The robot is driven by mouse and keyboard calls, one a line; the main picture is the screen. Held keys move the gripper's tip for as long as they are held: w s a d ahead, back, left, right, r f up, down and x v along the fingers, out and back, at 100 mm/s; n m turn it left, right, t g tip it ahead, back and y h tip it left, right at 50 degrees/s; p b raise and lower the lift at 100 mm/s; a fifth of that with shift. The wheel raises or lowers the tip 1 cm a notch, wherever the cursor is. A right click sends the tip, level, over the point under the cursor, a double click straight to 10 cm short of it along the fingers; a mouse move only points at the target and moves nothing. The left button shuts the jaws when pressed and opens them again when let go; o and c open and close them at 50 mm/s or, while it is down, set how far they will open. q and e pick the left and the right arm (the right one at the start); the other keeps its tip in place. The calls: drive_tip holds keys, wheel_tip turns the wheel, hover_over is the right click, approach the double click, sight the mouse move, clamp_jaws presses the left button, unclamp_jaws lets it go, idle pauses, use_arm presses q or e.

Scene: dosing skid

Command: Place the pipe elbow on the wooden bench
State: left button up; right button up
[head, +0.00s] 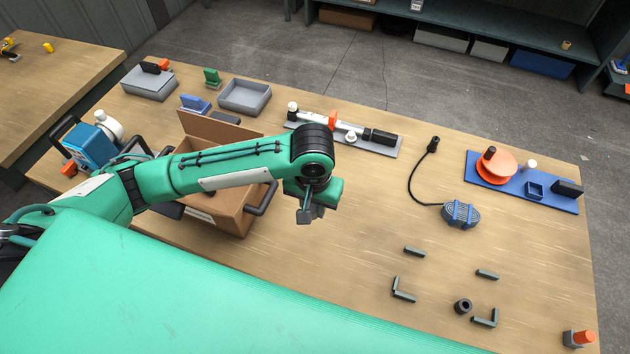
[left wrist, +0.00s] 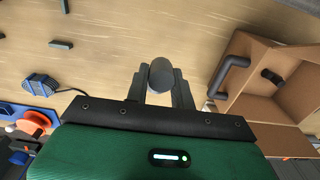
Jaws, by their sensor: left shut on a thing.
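My left gripper (head: 306,213) hangs above the middle of the wooden bench (head: 370,245), right of an open cardboard box. In the left wrist view its two dark fingers (left wrist: 162,90) are shut on a dark grey rounded piece (left wrist: 161,72), which I take as the pipe elbow. I see it nearly end-on, so its bend is hidden. In the head view only a small grey part shows at the fingertips. Bare bench top lies behind the piece in the wrist view; I cannot tell the exact gap. My right gripper is not in view.
The cardboard box (head: 233,216) with dark handles stands close to the left gripper. A blue-grey ribbed object (head: 460,214) with a black cable, dark angle pieces (head: 403,291) and a dark ring (head: 463,306) lie to the right. The bench between the box and these is clear.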

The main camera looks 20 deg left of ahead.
use_arm(q)
wheel_tip(320, 180, down, 15)
drive_tip(key=shift+d+p, duration=0.15)
drive_tip(key=shift+p, duration=1)
drive_tip(key=shift+f+p, duration=0.3)
drive_tip(key=shift+f, duration=2.1)
drive_tip(key=o, duration=1)
drive_tip(key=shift+f, duration=0.1)
wheel_tip(320, 180, up, 12)
drive_tip(key=shift+r+b, duration=0.15)
drive_tip(key=shift+b, duration=0.7)
